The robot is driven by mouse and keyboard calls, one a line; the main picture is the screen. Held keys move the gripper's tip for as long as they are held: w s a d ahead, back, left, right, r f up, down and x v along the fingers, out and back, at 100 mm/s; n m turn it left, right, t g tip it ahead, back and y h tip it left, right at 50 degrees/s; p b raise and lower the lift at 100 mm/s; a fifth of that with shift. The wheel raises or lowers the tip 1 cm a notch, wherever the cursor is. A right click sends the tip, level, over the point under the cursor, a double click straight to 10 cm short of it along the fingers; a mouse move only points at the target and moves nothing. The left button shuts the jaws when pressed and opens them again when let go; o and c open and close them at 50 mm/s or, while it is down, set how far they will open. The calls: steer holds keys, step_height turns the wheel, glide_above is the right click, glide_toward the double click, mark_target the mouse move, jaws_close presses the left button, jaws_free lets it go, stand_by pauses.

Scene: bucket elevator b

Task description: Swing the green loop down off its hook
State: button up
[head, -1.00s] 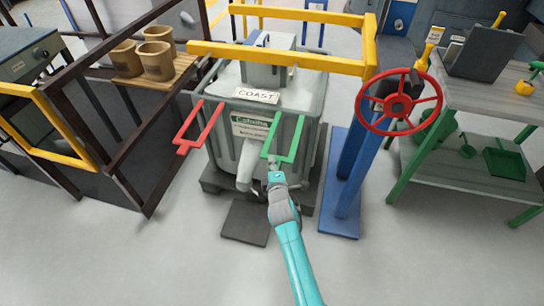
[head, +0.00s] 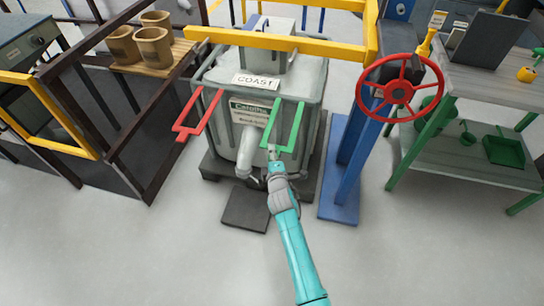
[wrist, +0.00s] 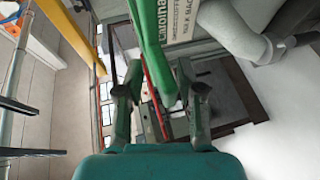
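The green loop (head: 297,126) is a narrow U-shaped bar at the front right of the grey tub, with its closed end low and toward me. Its hook cannot be made out. My gripper (head: 273,152) is at the loop's low end in the head view. In the wrist view, the green loop (wrist: 152,50) comes down between the two spread fingers of my gripper (wrist: 159,72). The fingers look apart, with gaps beside the bar; whether either touches it is unclear.
A red loop (head: 183,128) hangs at the tub's left. A grey spout (head: 258,160) is left of my gripper. A blue post (head: 352,160) with a red handwheel (head: 399,86) stands close on the right. A yellow rail (head: 275,40) crosses above.

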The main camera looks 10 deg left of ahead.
steer(key=v, duration=1.2)
steer(key=shift+d, duration=0.1)
steer(key=s+d+f+m+h, duration=0.15)
steer(key=s+d+m, duration=0.35)
steer(key=s+d, duration=0.55)
steer(key=s+d+f+m+h, duration=0.15)
steer(key=s+d+m, duration=0.25)
steer(key=s+d, duration=0.65)
steer(key=s+d+r+m+h, duration=0.1)
steer(key=s+r+m, duration=0.3)
steer(key=s, duration=0.4)
steer(key=s+d+r+m, duration=0.3)
steer(key=s+r+m, duration=0.1)
steer(key=s, duration=0.4)
steer(key=s+d+r+m+h, duration=0.1)
steer(key=s+d+r+m, duration=0.1)
steer(key=s+r+m, duration=0.2)
steer(key=s+r, duration=0.2)
steer(key=s, duration=0.2)
steer(key=shift+s+r+h, duration=0.15)
steer(key=shift+s+h, duration=0.15)
steer(key=shift+s, duration=0.05)
steer(key=shift+d, duration=0.15)
